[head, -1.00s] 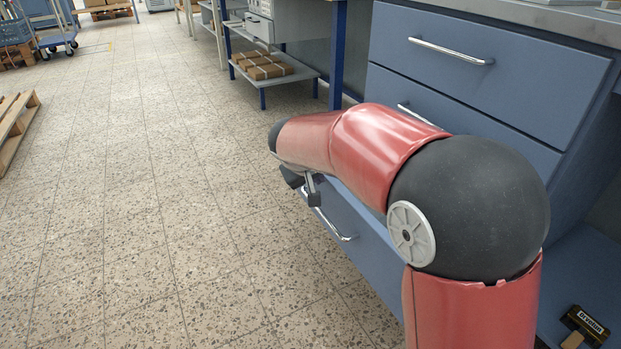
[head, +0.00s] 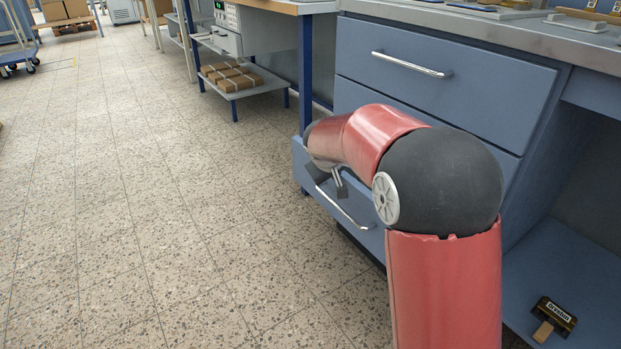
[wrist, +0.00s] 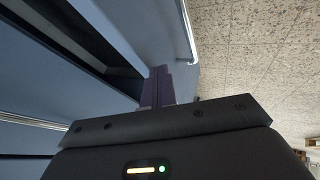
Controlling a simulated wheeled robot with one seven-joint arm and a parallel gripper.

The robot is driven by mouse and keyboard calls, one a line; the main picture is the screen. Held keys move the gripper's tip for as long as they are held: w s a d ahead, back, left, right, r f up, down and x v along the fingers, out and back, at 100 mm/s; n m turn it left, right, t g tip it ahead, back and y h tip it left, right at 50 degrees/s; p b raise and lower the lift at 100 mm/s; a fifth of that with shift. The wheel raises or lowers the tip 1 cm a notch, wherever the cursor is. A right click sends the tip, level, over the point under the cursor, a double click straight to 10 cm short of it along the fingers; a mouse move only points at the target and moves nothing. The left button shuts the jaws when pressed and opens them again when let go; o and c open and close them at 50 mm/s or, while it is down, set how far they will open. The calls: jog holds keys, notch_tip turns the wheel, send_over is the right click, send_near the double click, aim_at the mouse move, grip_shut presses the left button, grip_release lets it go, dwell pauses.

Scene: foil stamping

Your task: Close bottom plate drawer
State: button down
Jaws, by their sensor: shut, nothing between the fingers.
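The bottom drawer (head: 310,203) stands pulled out from the blue cabinet at lower centre of the head view. Its front carries a curved chrome handle (head: 345,209), which also shows at the top of the wrist view (wrist: 186,38). My gripper (head: 338,184) is shut and empty, close to the drawer front near the handle. In the wrist view its fingers (wrist: 157,84) lie together over the drawer's front edge. I cannot tell whether they touch it. My red and black arm hides much of the open drawer.
A closed upper drawer (head: 440,80) with a chrome handle sits under the worktop. A brush-like tool (head: 554,317) lies on the blue shelf at lower right. A workbench with wrapped parcels (head: 231,76) stands behind. The tiled floor to the left is clear.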

jog(key=w+d+p, duration=0.4)
jog(key=w+d, duration=0.2)
jog(key=d, duration=0.3)
jog(key=shift+w+d, duration=0.3)
jog(key=shift+d, duration=0.1)
jog(key=shift+a, duration=0.1)
